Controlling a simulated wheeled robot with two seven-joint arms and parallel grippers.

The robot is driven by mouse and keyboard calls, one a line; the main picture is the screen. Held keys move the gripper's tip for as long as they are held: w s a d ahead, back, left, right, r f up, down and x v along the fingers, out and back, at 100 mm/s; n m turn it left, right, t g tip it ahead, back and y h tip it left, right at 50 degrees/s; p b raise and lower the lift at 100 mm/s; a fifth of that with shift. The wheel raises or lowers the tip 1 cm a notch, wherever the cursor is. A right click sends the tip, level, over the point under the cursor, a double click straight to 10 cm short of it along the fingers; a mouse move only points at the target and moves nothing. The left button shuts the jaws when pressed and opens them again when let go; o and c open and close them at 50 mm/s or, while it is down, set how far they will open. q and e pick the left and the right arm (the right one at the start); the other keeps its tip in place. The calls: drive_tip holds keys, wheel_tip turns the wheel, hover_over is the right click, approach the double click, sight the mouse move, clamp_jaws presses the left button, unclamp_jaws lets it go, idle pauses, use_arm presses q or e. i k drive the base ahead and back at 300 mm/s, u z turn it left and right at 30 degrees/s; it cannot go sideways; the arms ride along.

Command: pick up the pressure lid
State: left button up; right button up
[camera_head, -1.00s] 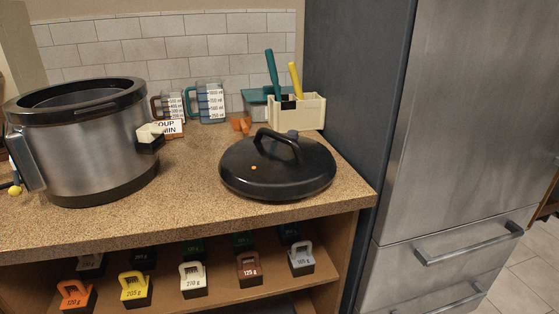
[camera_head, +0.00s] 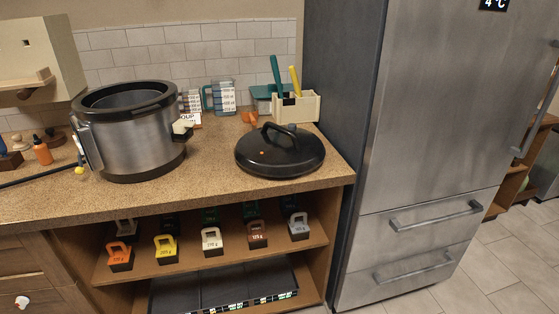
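The pressure lid (camera_head: 281,156) is a black, round, domed lid with an arched handle (camera_head: 283,131) on top and a small orange spot on its front. It lies flat on the speckled brown counter (camera_head: 215,181), close to the counter's right end. The steel pressure cooker (camera_head: 141,143) with a black rim stands on the counter to its left, apart from it, with its top open. Neither of my grippers shows in the view, and nothing is touching the lid.
A cream caddy (camera_head: 298,108) with green and yellow handled tools stands behind the lid, beside measuring jugs (camera_head: 223,98). A tall steel fridge (camera_head: 430,120) is right of the counter. Labelled weights (camera_head: 211,240) sit on the open shelf below. Floor (camera_head: 440,285) shows at lower right.

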sight(271, 149)
drive_tip(key=u, duration=0.85)
drive_tip(key=i, duration=1.35)
drive_tip(key=z, duration=0.25)
